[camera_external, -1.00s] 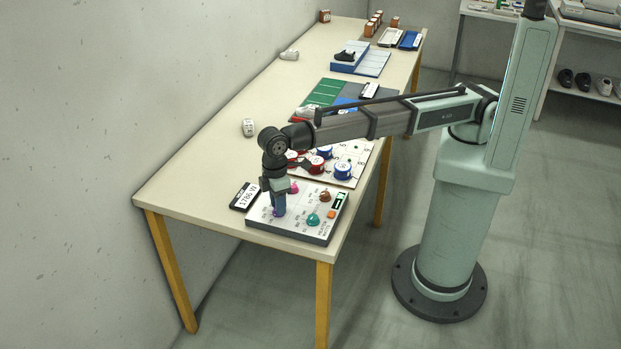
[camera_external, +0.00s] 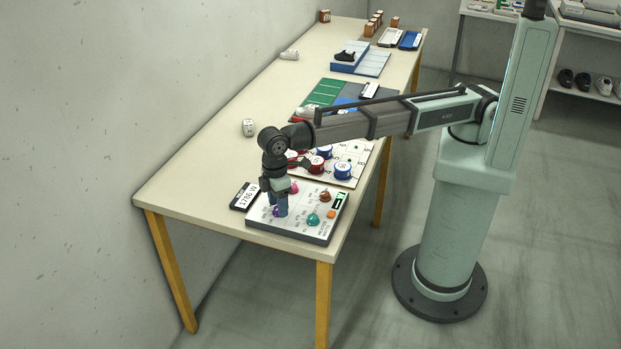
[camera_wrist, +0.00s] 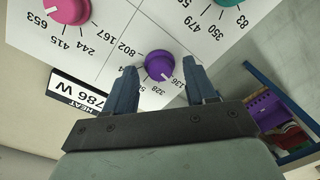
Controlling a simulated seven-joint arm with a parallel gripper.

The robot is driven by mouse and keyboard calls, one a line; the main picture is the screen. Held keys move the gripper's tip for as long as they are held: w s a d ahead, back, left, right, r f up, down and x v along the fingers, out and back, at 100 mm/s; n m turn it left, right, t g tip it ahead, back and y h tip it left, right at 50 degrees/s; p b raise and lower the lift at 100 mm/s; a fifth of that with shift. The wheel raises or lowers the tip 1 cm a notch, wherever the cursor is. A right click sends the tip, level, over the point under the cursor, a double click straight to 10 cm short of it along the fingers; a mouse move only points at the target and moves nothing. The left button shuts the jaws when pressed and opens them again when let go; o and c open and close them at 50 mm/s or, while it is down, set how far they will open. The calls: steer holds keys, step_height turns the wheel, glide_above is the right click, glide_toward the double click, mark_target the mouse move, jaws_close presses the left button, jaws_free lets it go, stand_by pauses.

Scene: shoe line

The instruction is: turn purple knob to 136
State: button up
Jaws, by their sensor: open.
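The purple knob (camera_wrist: 157,66) sits on a white control panel (camera_external: 262,220) and has a pale pointer mark. In the wrist view the mark is at the knob's lower right, towards the printed 136. Other printed numbers around it include 802 and 328. My gripper (camera_wrist: 160,70) is open, with one blue finger on each side of the knob; I cannot tell whether either touches it. In the external view my gripper (camera_external: 281,213) points down over the panel, and the purple knob (camera_external: 276,212) shows partly beside the fingers.
The panel also carries a pink knob (camera_wrist: 68,8), a teal knob (camera_external: 313,219), a brown knob (camera_external: 325,196) and an orange button (camera_external: 332,214). A black-framed display reading 1786 W (camera_external: 244,196) lies left of the panel. A board with red and blue round parts (camera_external: 342,170) lies behind.

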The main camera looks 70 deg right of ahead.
step_height(320, 180, up, 14)
steer(key=shift+w+d, duration=0.2)
steer(key=shift+w, duration=0.05)
stand_by(0.5)
steer(key=shift+f, duration=0.1)
